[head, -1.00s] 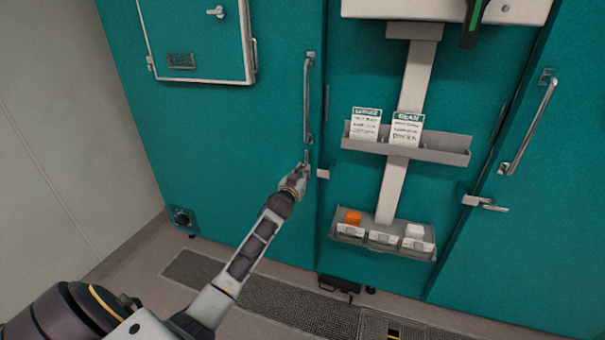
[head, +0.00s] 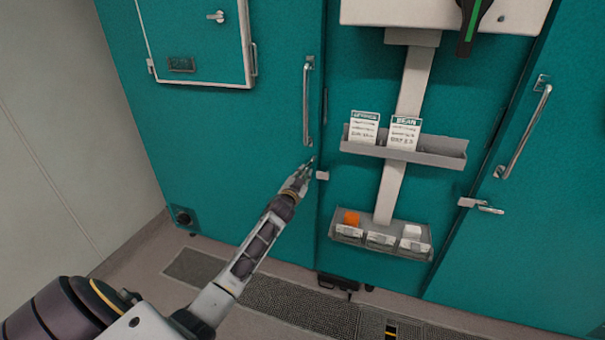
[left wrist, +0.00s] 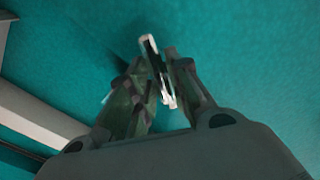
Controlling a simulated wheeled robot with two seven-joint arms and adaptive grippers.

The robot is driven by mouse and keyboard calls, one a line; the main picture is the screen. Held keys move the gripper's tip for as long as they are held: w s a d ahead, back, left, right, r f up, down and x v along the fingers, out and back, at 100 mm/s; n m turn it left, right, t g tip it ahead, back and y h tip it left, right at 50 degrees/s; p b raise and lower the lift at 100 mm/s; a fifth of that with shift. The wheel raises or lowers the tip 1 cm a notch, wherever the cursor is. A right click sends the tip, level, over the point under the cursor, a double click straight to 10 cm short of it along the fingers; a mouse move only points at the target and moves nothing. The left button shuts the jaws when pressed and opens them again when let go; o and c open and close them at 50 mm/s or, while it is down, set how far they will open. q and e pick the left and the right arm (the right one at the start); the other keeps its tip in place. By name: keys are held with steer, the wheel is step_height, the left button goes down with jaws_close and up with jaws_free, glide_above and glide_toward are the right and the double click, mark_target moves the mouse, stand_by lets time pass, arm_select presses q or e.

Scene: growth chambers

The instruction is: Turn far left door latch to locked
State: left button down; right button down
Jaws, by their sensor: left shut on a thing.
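The far left door (head: 240,130) is a tall teal panel with a long vertical metal handle (head: 307,102). Its latch is a small metal lever just below that handle, mostly covered by my gripper in the head view. In the left wrist view the latch lever (left wrist: 151,55) is a bright narrow bar between the fingers. My left gripper (head: 308,166) is shut on it; it also shows in the left wrist view (left wrist: 160,85). A small pale catch block (head: 322,175) sits just right of the fingertips on the door's edge. My right gripper is not in view.
Right of the door, a grey shelf (head: 440,158) holds two seed packets, and a lower bin rack (head: 383,243) holds small items. The right door has its own handle (head: 522,135) and a latch (head: 490,210) lying sideways. A floor grate (head: 290,305) runs below.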

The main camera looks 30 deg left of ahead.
arm_select(q)
steer(key=m, duration=0.2)
steer(key=shift+m+p, duration=0.35)
steer(key=shift+m, duration=0.05)
steer(key=m, duration=0.3)
steer(key=shift+d+f+m+p, duration=0.15)
steer(key=shift+m+p, duration=0.15)
steer(key=shift+f+m, duration=0.15)
steer(key=shift+m, duration=1.35)
steer(key=shift+f+m, duration=0.1)
steer(key=shift+m, duration=1.4)
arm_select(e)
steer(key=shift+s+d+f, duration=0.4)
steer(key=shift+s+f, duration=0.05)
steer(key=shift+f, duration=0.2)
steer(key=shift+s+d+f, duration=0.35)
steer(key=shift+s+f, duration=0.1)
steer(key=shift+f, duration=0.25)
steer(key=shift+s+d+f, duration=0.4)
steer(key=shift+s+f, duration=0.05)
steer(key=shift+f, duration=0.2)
arm_select(q)
steer(key=shift+d, duration=0.1)
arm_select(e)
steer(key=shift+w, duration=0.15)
